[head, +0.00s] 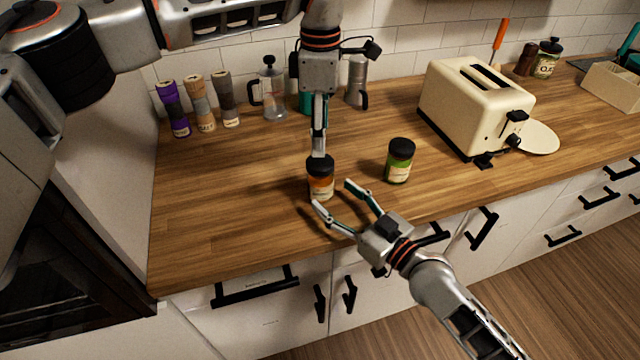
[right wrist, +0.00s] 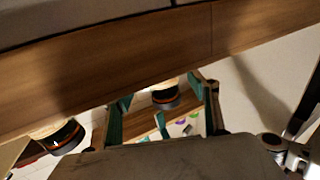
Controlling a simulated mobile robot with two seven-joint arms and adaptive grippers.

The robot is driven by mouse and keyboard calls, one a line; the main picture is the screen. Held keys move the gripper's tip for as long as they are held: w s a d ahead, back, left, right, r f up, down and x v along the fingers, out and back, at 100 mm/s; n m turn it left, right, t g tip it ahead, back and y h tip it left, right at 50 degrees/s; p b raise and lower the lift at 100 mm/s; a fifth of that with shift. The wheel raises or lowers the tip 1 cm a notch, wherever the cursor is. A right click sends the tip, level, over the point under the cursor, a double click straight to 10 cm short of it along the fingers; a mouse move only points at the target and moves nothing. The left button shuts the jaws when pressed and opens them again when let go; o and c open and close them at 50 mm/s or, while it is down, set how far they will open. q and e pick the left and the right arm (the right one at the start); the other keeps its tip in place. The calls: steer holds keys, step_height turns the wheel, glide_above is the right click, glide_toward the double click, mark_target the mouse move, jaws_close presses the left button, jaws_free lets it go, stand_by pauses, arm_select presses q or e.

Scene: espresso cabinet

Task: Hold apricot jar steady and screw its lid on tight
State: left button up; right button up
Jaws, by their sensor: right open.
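The apricot jar (head: 321,189), with orange contents and a dark lid (head: 320,164), stands upright near the front of the wooden counter. My left gripper (head: 318,154) points straight down from above, its fingertips at the lid. Its fingers show edge-on, so I cannot tell whether they grip the lid. My right gripper (head: 334,195) is open, reaching in from the front right. Its two fingers are spread just right of and in front of the jar, with no visible grip on it. In the right wrist view its teal-lined fingers show, but the things between them are unclear.
A green jar (head: 398,167) with a dark lid stands to the right. A cream toaster (head: 470,110) is behind it, near a round plate (head: 540,138). The left counter is clear.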

mark_target(329, 191)
steer(key=x, duration=0.5)
steer(key=shift+w+a, duration=0.3)
jaws_close()
arm_select(q)
steer(key=n, duration=2.7)
steer(key=shift+f, duration=0.1)
